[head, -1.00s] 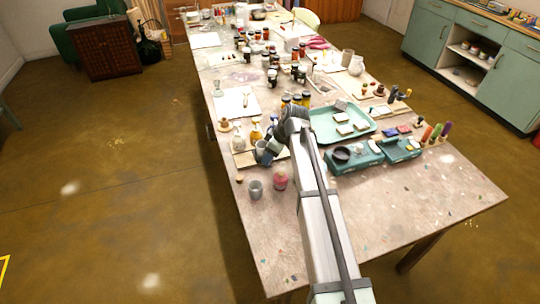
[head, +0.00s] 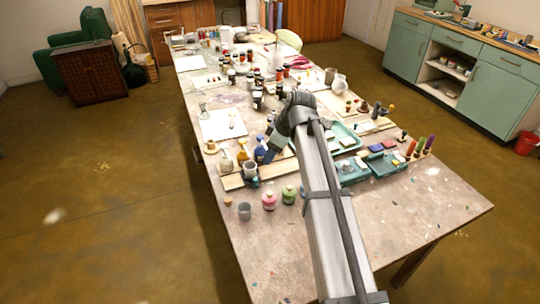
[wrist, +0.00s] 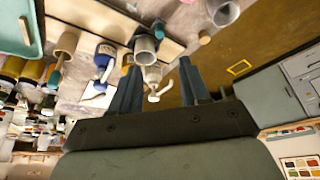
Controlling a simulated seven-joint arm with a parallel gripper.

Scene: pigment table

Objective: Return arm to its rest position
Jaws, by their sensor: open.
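My arm reaches over the near part of the paint-marked table (head: 400,215). A grey cup (head: 250,170) stands on a wooden board (head: 232,182) just left of and below the gripper. Beyond the gap between the fingers, the wrist view shows a grey cup (wrist: 145,48) and a white pump bottle (wrist: 153,74), apart from them.
A pink jar (head: 268,201), a green jar (head: 289,195) and another grey cup (head: 244,211) stand near the left table edge. Small teal trays (head: 384,165) lie right of my arm. Bottles and jars crowd the far table. The near right tabletop is clear.

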